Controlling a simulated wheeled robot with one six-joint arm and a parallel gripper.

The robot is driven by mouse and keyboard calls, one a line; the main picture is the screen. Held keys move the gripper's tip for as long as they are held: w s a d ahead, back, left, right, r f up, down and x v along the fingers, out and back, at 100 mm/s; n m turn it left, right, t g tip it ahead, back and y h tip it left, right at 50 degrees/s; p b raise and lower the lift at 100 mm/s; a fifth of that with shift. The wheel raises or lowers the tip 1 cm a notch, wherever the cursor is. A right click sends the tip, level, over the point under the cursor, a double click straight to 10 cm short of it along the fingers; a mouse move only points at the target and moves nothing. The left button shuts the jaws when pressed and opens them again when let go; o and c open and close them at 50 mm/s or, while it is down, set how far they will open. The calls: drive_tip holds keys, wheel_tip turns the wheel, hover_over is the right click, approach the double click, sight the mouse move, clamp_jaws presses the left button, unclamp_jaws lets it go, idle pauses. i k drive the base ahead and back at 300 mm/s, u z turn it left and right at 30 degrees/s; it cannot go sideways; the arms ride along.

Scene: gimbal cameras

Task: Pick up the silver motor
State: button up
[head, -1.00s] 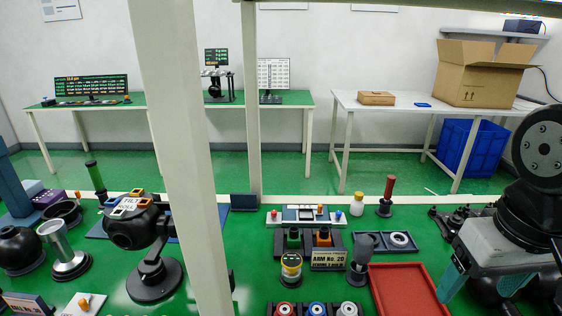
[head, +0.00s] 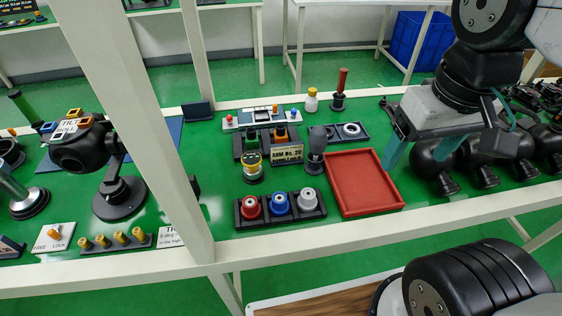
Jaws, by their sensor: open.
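A black rack (head: 280,219) near the front edge of the green table holds three motors in a row. The silver motor (head: 307,200) stands upright at the right end. The blue motor (head: 279,203) is in the middle and the red motor (head: 250,207) at the left end. My gripper (head: 416,164) shows at the right, its two teal fingers apart and pointing down. It is empty, to the right of the red tray and well away from the silver motor.
An empty red tray (head: 383,206) lies right of the rack. A grey upright piece (head: 317,152) and a yellow-topped cylinder (head: 252,167) stand behind the rack. A white post (head: 150,130) is to the left. Several round black gimbal cameras (head: 435,170) stand by my gripper.

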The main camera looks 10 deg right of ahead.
sight(304, 205)
drive_tip(key=z, duration=2.45)
drive_tip(key=k, duration=1.85)
drive_tip(key=u, duration=2.25)
